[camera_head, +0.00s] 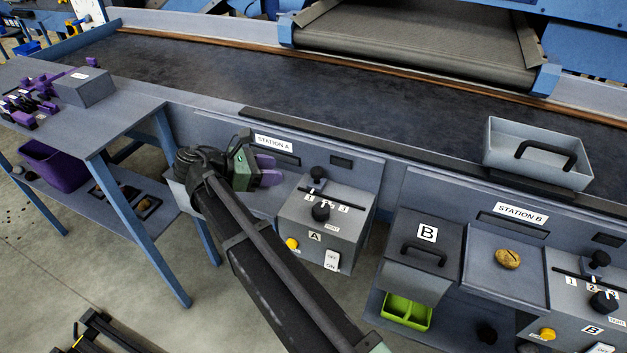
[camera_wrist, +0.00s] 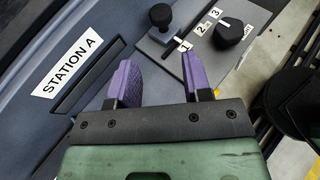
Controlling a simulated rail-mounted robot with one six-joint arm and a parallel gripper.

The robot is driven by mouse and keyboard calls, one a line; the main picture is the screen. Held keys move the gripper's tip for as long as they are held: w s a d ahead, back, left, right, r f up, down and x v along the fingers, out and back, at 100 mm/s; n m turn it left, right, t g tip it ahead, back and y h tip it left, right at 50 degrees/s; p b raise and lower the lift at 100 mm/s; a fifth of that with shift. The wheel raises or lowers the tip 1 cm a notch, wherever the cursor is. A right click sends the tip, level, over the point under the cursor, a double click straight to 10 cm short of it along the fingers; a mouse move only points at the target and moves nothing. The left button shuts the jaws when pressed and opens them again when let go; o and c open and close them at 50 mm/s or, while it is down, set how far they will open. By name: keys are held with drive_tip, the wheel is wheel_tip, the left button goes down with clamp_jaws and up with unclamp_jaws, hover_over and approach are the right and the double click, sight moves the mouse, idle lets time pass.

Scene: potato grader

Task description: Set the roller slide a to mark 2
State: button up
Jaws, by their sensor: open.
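The station A control box (camera_head: 322,222) carries the roller slide, a black knob (camera_head: 317,174) on a stem in a dark slot, above marks 1, 2 and 3. The slide knob (camera_wrist: 160,15) also shows in the wrist view, with its stem closest to mark 1 (camera_wrist: 185,46). Mark 2 (camera_wrist: 203,27) lies further along. My gripper (camera_head: 268,170) is left of the box in the head view, with purple fingers apart and nothing between them. In the wrist view my gripper (camera_wrist: 160,80) points toward the slide knob, which is beyond the fingertips, not between them.
A black dial (camera_head: 321,212) sits just below the slide marks, with a yellow button (camera_head: 292,244) and an on/off switch (camera_head: 332,260) lower down. Station B (camera_head: 520,212) has a similar box at right. A grey table (camera_head: 115,125) stands at left.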

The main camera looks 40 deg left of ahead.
sight(309, 184)
drive_tip(key=b+x, duration=0.4)
drive_tip(key=x, duration=0.6)
drive_tip(key=shift+d+f, duration=0.15)
drive_tip(key=shift+d, duration=0.05)
drive_tip(key=shift+w+d, duration=0.2)
drive_tip(key=shift+w, duration=0.15)
